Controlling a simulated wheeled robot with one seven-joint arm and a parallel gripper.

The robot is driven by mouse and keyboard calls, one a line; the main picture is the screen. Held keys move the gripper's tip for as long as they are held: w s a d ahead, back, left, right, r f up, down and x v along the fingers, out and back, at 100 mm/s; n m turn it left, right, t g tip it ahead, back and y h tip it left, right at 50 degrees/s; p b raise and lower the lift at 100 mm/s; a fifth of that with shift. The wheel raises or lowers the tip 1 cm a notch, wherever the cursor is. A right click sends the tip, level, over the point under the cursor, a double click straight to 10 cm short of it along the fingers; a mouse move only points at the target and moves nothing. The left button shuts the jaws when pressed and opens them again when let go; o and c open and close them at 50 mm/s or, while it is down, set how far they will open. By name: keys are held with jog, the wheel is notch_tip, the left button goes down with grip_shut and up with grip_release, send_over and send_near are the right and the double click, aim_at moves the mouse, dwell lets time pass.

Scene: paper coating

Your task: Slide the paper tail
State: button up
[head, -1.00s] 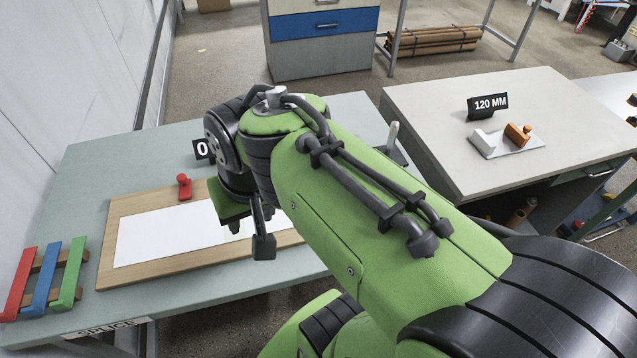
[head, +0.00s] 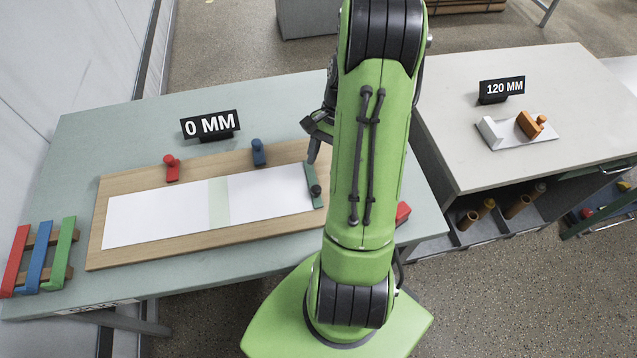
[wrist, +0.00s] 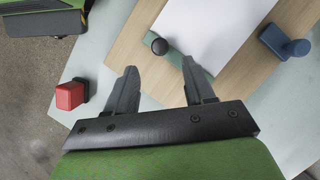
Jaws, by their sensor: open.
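A white paper strip (head: 150,216) lies on a wooden board (head: 95,258), with a pale green band (head: 219,203) across its middle. A green bar (head: 312,182) with a dark knob lies across the paper's right end. My gripper is open and empty; its fingers show in the wrist view (wrist: 160,76), close to the green bar's dark knob (wrist: 159,46) and pointing towards the paper's end (wrist: 215,25). One finger overlaps the green bar in that view, and I cannot tell whether they touch. In the head view my arm hides most of the gripper.
A red clamp (head: 171,169) and a blue clamp (head: 258,152) stand along the board's far edge. A red block (head: 402,213) sits right of my arm. A coloured rack (head: 40,258) is at left. A "0 MM" sign (head: 210,125) stands behind. A grey table (head: 560,85) is at right.

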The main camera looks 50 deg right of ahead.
aim_at(316, 188)
jog(key=b+x, duration=0.1)
jog(key=x, duration=0.6)
jog(key=shift+a+f, duration=0.1)
jog(key=shift+c, duration=0.3)
